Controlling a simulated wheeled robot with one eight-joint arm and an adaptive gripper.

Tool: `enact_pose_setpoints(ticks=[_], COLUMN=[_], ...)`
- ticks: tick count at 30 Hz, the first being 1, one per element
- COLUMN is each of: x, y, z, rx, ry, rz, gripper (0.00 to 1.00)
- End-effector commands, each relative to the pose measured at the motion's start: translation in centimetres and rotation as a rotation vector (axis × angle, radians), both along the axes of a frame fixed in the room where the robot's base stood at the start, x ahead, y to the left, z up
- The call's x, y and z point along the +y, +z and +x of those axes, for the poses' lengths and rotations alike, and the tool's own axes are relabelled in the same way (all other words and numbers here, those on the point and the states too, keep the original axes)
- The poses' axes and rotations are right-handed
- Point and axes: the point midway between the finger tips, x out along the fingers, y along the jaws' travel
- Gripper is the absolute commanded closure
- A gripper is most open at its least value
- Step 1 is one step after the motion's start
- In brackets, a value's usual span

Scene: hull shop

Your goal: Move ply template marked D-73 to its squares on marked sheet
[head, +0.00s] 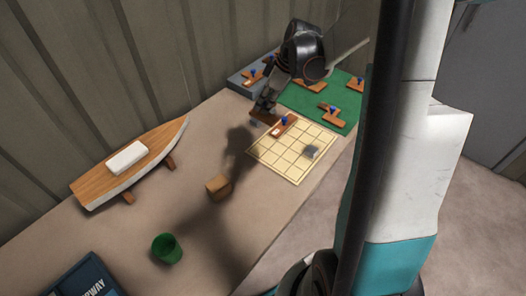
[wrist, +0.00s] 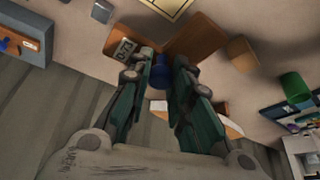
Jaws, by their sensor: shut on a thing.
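My gripper (head: 264,106) is shut on the blue knob (wrist: 160,72) of an angled brown ply template (wrist: 192,38). The template has a pale label (wrist: 123,48) on its left leg; I cannot read it surely. In the head view the held template (head: 262,117) shows as a dark brown strip under the fingers, by the left corner of the marked sheet. The marked sheet (head: 292,163) is pale yellow with a grid of squares; only its edge (wrist: 170,6) shows in the wrist view. Another template (head: 285,126) with a blue knob lies at the sheet's far left edge.
A grey block (head: 312,151) sits on the sheet. A green mat (head: 300,100) and a blue-grey tray (head: 238,83) hold other templates. A model hull (head: 132,165), a wooden block (head: 218,186) and a green cup (head: 166,249) stand on the bench to the left.

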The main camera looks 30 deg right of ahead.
Motion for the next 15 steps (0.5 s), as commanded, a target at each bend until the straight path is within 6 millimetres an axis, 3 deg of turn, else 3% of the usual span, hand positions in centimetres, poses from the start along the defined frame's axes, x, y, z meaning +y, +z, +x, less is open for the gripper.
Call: enact_pose_setpoints(ticks=[3,15], x=[0.0,0.0], y=[-3.3,-12.5], z=[0.1,0.1], rx=[0.0,0.0], ry=[0.0,0.0], rz=[0.0,0.0], gripper=[1.0,1.0])
